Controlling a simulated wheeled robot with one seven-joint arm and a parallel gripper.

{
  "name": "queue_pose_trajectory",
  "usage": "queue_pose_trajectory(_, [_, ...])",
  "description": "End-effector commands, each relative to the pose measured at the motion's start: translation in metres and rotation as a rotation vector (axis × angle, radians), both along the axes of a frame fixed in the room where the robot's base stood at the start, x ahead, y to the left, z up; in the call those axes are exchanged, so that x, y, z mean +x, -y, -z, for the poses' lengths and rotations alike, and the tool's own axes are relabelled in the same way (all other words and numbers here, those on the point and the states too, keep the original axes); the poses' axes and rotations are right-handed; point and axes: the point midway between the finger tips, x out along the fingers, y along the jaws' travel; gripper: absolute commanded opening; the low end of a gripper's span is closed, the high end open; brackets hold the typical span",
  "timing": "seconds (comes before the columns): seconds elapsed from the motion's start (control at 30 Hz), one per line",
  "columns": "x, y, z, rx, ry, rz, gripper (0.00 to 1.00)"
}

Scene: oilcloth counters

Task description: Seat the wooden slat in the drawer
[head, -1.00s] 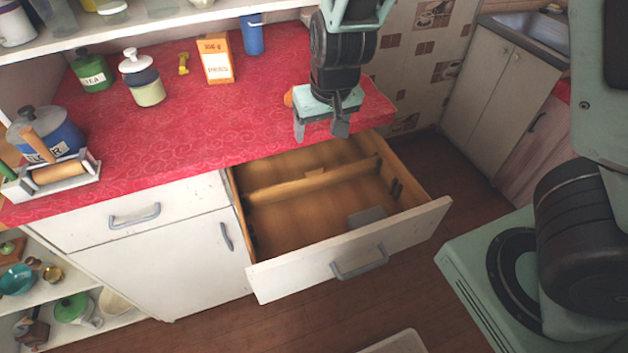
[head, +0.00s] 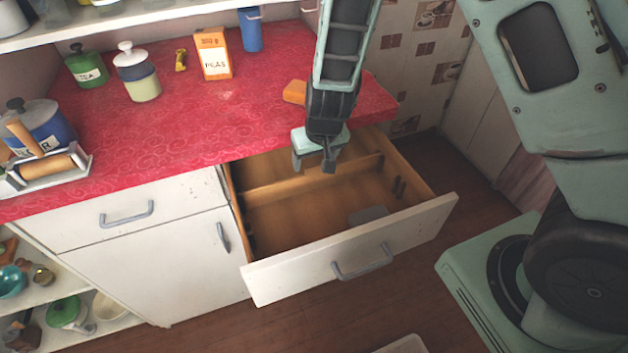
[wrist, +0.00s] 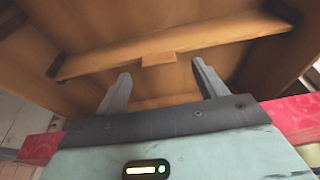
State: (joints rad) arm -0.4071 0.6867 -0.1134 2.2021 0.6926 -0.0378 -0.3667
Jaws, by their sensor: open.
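The wooden slat (head: 270,188) lies across the inside of the open drawer (head: 292,276), toward its back part. In the wrist view the slat (wrist: 218,38) runs slightly tilted across the picture, with a small block-shaped tab (wrist: 158,58) at its middle. I cannot tell whether its ends sit in slots. My gripper (head: 313,169) is over the drawer, pointing down near the slat's middle. Its two fingers (wrist: 160,76) are apart and empty, with the tab showing between and beyond their tips. In the head view the gripper hides part of the slat.
Dark notches (head: 399,187) show on the drawer's right wall. A grey flat piece (head: 368,214) is on the drawer floor near the front. The red counter (head: 200,120) overhangs the drawer's back; an orange block (head: 294,91) and an orange peas box (head: 213,54) stand on it.

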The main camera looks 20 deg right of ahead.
Motion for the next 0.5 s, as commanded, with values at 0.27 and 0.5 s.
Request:
queue_pose_trajectory(0.27, [0.007, 0.001, 0.028, 0.001, -0.001, 0.002, 0.71])
queue_pose_trajectory(0.5, [0.007, 0.001, 0.028, 0.0, 0.0, 0.001, 0.63])
